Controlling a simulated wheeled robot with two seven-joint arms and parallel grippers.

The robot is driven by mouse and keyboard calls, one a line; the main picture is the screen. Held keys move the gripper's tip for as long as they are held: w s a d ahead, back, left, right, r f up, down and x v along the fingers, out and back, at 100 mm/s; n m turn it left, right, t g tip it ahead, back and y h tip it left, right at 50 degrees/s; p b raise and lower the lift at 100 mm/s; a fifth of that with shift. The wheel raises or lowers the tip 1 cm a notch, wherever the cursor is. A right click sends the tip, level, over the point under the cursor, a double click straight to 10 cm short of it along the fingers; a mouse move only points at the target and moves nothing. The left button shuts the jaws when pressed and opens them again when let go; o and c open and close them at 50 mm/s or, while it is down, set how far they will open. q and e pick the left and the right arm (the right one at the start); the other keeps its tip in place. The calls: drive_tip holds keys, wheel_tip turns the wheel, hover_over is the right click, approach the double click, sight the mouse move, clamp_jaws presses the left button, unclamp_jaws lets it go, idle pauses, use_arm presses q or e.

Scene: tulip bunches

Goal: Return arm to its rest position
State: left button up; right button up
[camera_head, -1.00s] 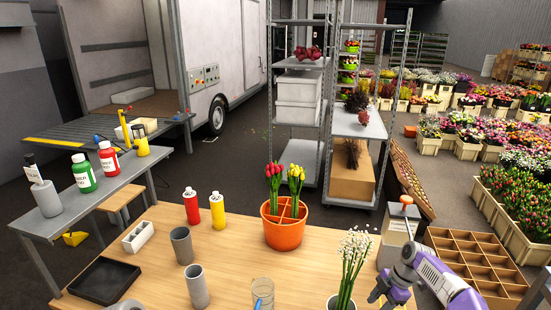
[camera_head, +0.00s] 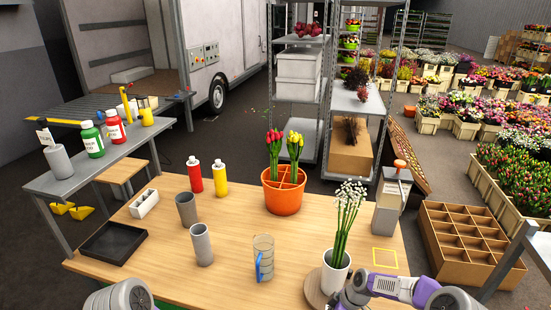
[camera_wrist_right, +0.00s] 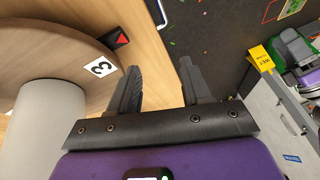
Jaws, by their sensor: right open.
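My right arm (camera_head: 395,286) is purple and grey and lies low at the right front of the table in the head view. Its gripper is mostly cut off or hidden there. The right wrist view shows my right gripper (camera_wrist_right: 160,88) open and empty, its two dark fingers apart beside the table edge. A grey link of my left arm (camera_head: 120,297) shows at the bottom left; its gripper is outside the picture. Red and yellow tulip bunches (camera_head: 284,148) stand upright in a divided orange pot (camera_head: 283,198). White flowers (camera_head: 345,215) stand in a white vase (camera_head: 335,275) close to my right arm.
The vase stands on a round wooden board (camera_head: 314,288). A glass jar (camera_head: 263,258), grey cups (camera_head: 201,245), bottles (camera_head: 219,180) and a black tray (camera_head: 112,243) are on the wooden table. A grey box (camera_head: 392,200) and a compartment crate (camera_head: 470,245) are at the right.

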drive_tip(key=s+a+f+m+b, duration=0.2)
drive_tip(key=s+a+f+m, duration=0.25)
drive_tip(key=s+f, duration=0.2)
drive_tip(key=s+a+f+m+b, duration=0.1)
drive_tip(key=s+f+m, duration=0.1)
drive_tip(key=s, duration=0.3)
drive_tip(key=s+a+f+m+b, duration=0.1)
drive_tip(key=s+f+m, duration=0.2)
drive_tip(key=s+m, duration=0.2)
drive_tip(key=s+a+f+m+h+b, duration=0.1)
drive_tip(key=s+f+m, duration=0.2)
drive_tip(key=s, duration=0.4)
drive_tip(key=shift+m+t+b, duration=0.3)
drive_tip(key=shift+m+t, duration=0.1)
drive_tip(key=shift+m, duration=0.05)
drive_tip(key=shift+s, duration=0.1)
